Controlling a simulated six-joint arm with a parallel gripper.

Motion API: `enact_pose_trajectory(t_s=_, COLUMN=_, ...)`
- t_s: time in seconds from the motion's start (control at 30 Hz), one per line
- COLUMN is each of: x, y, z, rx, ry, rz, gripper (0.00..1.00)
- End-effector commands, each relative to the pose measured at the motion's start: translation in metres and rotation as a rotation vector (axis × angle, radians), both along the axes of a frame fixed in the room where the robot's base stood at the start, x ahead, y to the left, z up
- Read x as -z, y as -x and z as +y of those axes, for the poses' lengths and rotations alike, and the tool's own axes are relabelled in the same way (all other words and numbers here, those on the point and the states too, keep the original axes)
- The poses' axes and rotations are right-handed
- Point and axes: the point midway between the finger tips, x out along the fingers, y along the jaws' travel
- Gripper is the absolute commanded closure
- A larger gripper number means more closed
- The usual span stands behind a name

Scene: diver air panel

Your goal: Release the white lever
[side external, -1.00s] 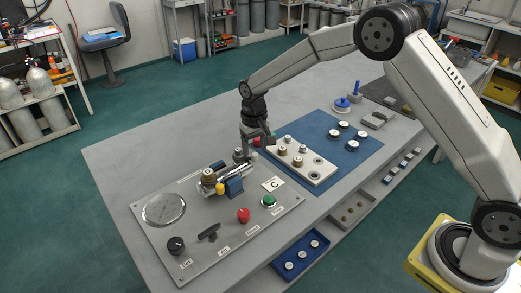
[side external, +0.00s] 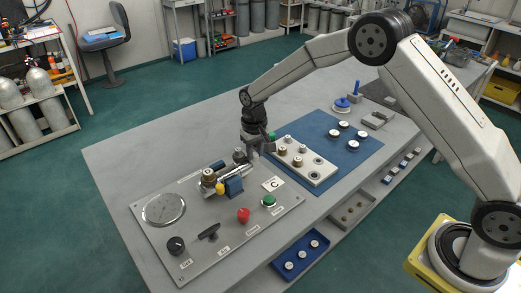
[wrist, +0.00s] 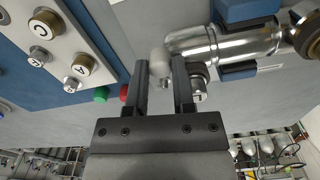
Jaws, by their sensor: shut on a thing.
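The white lever (wrist: 160,61) shows in the wrist view as a short pale rounded piece at the near end of a chrome cylinder (wrist: 218,44). My gripper (wrist: 160,72) has one finger on each side of it, and the jaws are closed on it near the fingertips. In the side external view my gripper (side external: 254,148) is low over the panel's far end, beside the cylinder; the lever itself is too small and hidden to make out there.
A blue clamp (side external: 234,187) holds the cylinder on the grey panel (side external: 190,250). A red button (side external: 243,215) and a green button (side external: 268,201) stand nearby. A white plate (side external: 303,163) with several knobs lies on a blue mat (side external: 345,150). Green (wrist: 101,94) and red caps (wrist: 124,92) sit close to my left finger.

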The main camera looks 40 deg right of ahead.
Motion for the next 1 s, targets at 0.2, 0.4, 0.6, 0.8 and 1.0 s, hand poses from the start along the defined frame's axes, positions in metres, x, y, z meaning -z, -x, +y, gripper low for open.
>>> enact_pose_trajectory(t_s=0.2, x=0.0, y=-0.003, z=-0.003, rx=-0.082, ry=0.0, rz=0.002, gripper=1.0)
enact_pose_trajectory(t_s=0.4, x=-0.001, y=-0.007, z=-0.008, rx=-0.214, ry=0.0, rz=0.002, gripper=1.0)
enact_pose_trajectory(t_s=0.6, x=0.0, y=-0.012, z=-0.012, rx=-0.343, ry=0.0, rz=0.002, gripper=1.0)
enact_pose_trajectory(t_s=0.8, x=0.0, y=-0.015, z=-0.014, rx=-0.421, ry=0.0, rz=0.003, gripper=1.0)
enact_pose_trajectory(t_s=1.0, x=0.0, y=-0.015, z=-0.014, rx=-0.429, ry=0.0, rz=0.002, gripper=1.0)
